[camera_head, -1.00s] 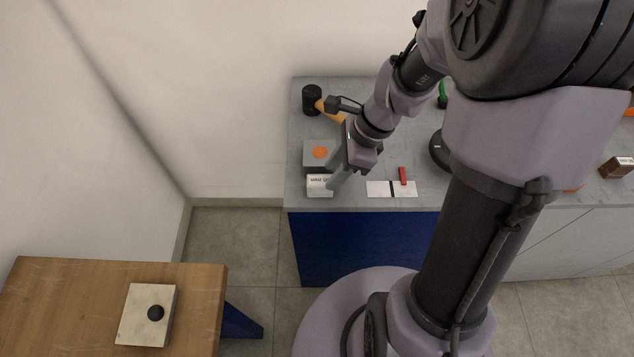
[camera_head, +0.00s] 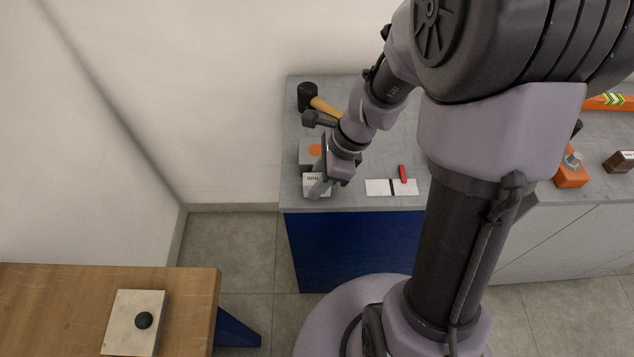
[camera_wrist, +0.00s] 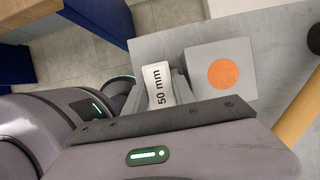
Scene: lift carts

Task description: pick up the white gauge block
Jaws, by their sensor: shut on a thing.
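The white gauge block (camera_head: 311,179) sits at the front left of the grey worktop, with dark lettering on its top. In the wrist view the block (camera_wrist: 158,84) reads "50 mm". My gripper (camera_head: 321,186) is shut on it, with a finger along its right side in the head view. I cannot tell from the frames whether the block is clear of the worktop. Part of the block is hidden by my gripper.
A grey block with an orange dot (camera_wrist: 222,74) stands right beside the gauge block. A mallet (camera_head: 308,98) lies behind. White cards (camera_head: 378,187) and a red item (camera_head: 402,173) lie to the right.

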